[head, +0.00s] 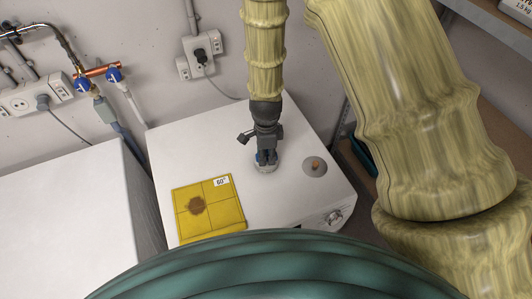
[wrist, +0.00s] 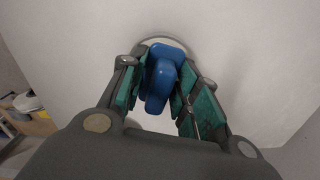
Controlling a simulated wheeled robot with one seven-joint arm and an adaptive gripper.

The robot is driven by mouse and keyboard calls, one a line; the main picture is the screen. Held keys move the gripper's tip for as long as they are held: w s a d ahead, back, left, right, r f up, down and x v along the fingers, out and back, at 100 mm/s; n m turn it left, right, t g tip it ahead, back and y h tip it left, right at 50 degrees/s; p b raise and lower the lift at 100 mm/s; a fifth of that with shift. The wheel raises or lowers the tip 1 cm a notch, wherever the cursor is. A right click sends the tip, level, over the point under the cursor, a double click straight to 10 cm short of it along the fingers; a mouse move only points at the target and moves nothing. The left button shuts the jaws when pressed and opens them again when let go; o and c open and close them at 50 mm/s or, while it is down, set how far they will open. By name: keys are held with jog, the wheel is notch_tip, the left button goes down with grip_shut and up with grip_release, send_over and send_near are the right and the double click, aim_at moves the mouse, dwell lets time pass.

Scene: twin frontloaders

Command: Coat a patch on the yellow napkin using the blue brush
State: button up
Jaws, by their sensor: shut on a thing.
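The yellow napkin (head: 226,209) lies flat on top of the white machine, with fold lines, a brown patch on its left half and a "60°" label at its upper right. My gripper (head: 266,155) points down at the machine top, right of and behind the napkin. It is shut on the blue brush (head: 261,157); the brush's blue handle (wrist: 160,80) shows between the fingers in the wrist view. A pale round thing shows under the brush; I cannot tell whether it is the brush's base or a dish.
A round grey disc with a brown knob (head: 315,167) sits right of my gripper. A second white machine (head: 75,215) stands at the left, beyond a gap. Pipes with blue valves (head: 113,75) and sockets (head: 201,52) are on the back wall. A shelf is at the right.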

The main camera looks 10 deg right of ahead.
jog(key=shift+r+p, duration=2.8)
jog(key=shift+r, duration=0.65)
